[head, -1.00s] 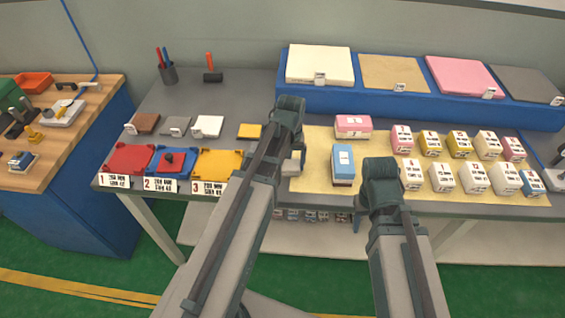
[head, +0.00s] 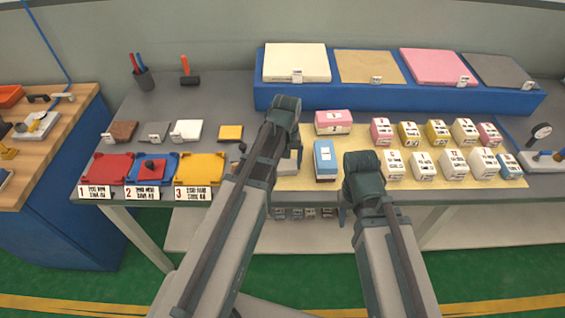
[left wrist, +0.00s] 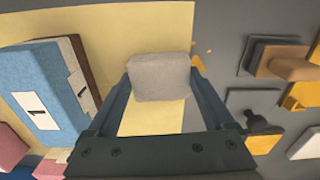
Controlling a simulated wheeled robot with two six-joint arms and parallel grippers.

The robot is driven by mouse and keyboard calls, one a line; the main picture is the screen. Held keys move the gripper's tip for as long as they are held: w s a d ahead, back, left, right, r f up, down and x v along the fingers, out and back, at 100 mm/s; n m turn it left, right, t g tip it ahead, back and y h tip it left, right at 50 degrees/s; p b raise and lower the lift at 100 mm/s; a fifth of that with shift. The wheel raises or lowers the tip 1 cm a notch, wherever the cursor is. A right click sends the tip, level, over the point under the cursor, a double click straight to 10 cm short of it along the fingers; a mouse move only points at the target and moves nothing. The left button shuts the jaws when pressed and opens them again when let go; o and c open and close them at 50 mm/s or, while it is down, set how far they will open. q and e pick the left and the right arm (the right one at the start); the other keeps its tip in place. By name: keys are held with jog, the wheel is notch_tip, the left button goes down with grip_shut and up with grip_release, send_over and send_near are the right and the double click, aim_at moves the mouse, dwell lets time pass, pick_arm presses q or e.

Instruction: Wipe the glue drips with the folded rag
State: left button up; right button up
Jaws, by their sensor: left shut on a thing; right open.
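The folded rag (left wrist: 160,77) is a light grey pad between the fingers of my left gripper (left wrist: 160,88), which is shut on it over the pale yellow sheet's edge. In the head view a bit of the rag (head: 290,163) shows beside my left arm; the jaws are hidden there. Small orange drips (left wrist: 208,49) lie on the grey table just beyond the rag's upper right corner. I cannot tell whether the rag touches the surface. My right gripper (head: 343,212) is open and empty, low by the table's front edge, mostly hidden by its wrist.
A blue box (head: 325,160) and a pink box (head: 333,122) stand on the yellow sheet (head: 300,180). Several small boxes stand right of them. Red, blue and yellow trays (head: 203,168) sit left. A raised blue shelf (head: 400,99) with flat slabs runs along the back.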

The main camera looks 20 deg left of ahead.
pick_arm(q)
jog(key=shift+s, duration=0.1)
jog(key=shift+s+a+f, duration=0.1)
jog(key=shift+s+a, duration=0.2)
jog(key=shift+a, duration=0.6)
jog(key=shift+s+a, duration=0.3)
jog(key=shift+a, duration=0.6)
jog(key=shift+s+a, duration=0.25)
jog(key=shift+a, duration=0.7)
jog(key=shift+s+a, duration=0.2)
jog(key=shift+a, duration=0.7)
jog(key=shift+d, duration=0.2)
jog(key=shift+w+d, duration=0.15)
jog(key=shift+d, duration=0.35)
jog(key=shift+w+d, duration=0.2)
jog(key=shift+d, duration=0.4)
jog(key=shift+w+d, duration=0.2)
jog(key=shift+d, duration=0.4)
